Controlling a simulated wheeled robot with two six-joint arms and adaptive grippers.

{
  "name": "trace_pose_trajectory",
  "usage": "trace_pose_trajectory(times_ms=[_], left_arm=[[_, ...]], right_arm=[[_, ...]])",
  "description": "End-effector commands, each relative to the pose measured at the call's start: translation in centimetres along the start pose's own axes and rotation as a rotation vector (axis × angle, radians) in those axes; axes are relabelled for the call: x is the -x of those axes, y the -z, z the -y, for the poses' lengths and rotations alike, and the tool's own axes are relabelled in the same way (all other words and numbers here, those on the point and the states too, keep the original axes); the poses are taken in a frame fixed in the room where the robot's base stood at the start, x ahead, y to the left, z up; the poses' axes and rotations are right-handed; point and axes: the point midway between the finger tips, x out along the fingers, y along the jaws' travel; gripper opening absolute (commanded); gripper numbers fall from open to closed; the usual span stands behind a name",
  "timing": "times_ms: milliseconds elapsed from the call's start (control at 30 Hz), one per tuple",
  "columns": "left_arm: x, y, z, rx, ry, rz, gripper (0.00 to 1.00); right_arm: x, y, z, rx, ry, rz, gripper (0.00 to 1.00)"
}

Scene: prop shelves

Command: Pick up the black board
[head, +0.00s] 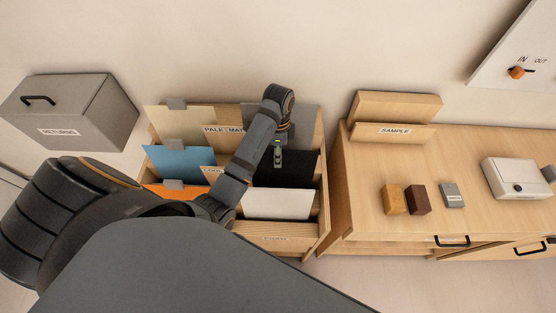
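The black board (285,172) stands upright in the right half of a wooden divided rack, behind a white board (277,205) and in front of a grey one (300,120). My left arm reaches across the rack from the lower left. My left gripper (279,156) points down at the black board's top edge, near its middle. The fingers are small and dark here, so I cannot tell whether they close on the board or its tab. My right gripper is out of view.
The wooden rack (325,220) also holds cream (187,118), blue (180,161) and orange (160,190) boards on the left. A grey RETURNS box (110,95) stands at left. At right, a wooden cabinet (365,165) carries small blocks (394,200) and a white device (515,177).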

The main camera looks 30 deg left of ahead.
Motion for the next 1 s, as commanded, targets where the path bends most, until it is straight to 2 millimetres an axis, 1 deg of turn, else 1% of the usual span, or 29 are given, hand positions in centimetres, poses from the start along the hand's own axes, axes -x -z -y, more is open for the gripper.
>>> trace_pose_trajectory(times_ms=[33,133,400,867,1000], left_arm=[[0.11,0.0,-0.03,0.0,0.0,0.0,0.36],[0.14,0.0,-0.02,0.0,0.0,0.0,0.36],[0.13,0.02,-0.02,0.0,0.0,0.0,0.0],[0.06,0.02,-0.01,0.0,0.0,-0.001,0.0],[0.59,0.02,0.0,0.001,0.0,-0.001,0.0]], right_arm=[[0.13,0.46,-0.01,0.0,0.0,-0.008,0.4],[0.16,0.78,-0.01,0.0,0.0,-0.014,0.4],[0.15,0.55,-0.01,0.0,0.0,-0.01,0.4],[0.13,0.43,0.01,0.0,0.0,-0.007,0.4],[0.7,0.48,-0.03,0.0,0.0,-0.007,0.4]])
